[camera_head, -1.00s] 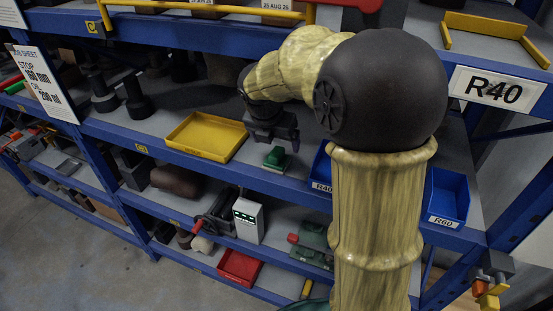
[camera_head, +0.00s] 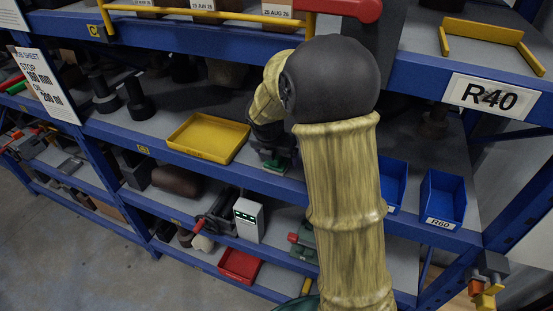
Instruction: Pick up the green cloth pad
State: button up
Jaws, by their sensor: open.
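The green cloth pad (camera_head: 275,166) lies on the middle shelf, just right of the yellow tray, near the shelf's front edge. Only its lower front part shows; my gripper covers the rest. My gripper (camera_head: 271,155) is open and low over the pad, pointing down. The dark fingers blend with the shadow, so I cannot tell whether they touch the pad or stand around it.
A yellow tray (camera_head: 208,138) sits close left of my gripper. Blue bins (camera_head: 443,196) stand to the right on the same shelf. The upper blue shelf beam (camera_head: 225,35) runs above my forearm. Dark round-based parts (camera_head: 138,98) stand further left.

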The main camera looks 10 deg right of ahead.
jog(key=shift+w+d+f, duration=0.1)
jog(key=shift+w+f, duration=0.05)
jog(key=shift+f, duration=0.3)
jog(key=c, duration=1.1)
jog(key=shift+o, duration=0.2)
jog(key=shift+r, duration=0.1)
jog(key=shift+r, duration=0.5)
notch_tip(320, 180, up, 2)
jog(key=shift+r+b, duration=0.1)
jog(key=shift+b, duration=0.35)
jog(key=s+a+b, duration=0.5)
jog(key=s+a, duration=0.5)
jog(key=s, duration=0.4)
jog(key=shift+s+a, duration=0.3)
jog(key=shift+s, duration=0.05)
